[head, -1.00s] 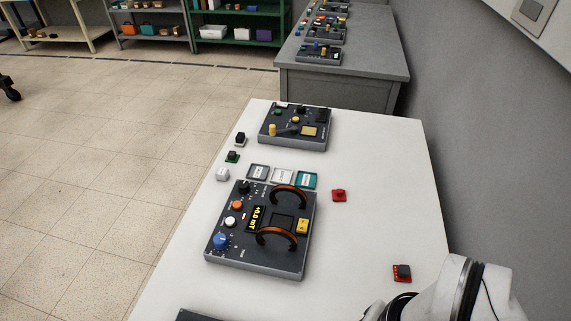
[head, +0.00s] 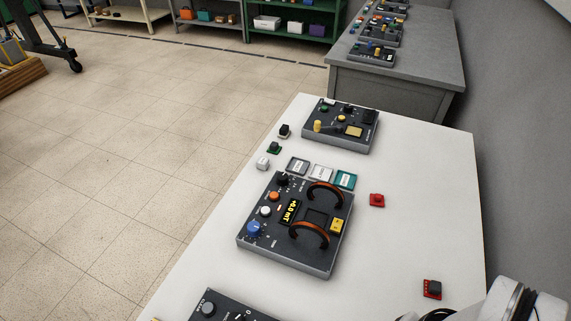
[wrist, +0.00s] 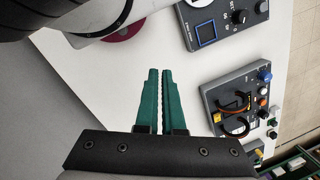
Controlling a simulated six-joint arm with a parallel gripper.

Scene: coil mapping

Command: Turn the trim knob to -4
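The dark coil panel (head: 325,262) lies on the white table. A blue knob (head: 253,229) with scale marks sits at its near left corner; I take it for the trim knob, but its label and setting are too small to read. The yellow display (head: 290,212) seems to read about +0.0 mT. The panel also shows at right in the wrist view (wrist: 215,87), with the blue knob (wrist: 265,75) on its far edge. My gripper (wrist: 160,70) has green fingers close together, only a thin gap between them, with nothing held. It is well apart from the panel.
A second panel (head: 340,135) stands farther back, and another (head: 232,309) at the near edge. Three small trays (head: 320,173) and small loose blocks lie around the middle panel. A red block (head: 377,200) and a red-based switch (head: 432,289) are at right. The table right of the panel is mostly clear.

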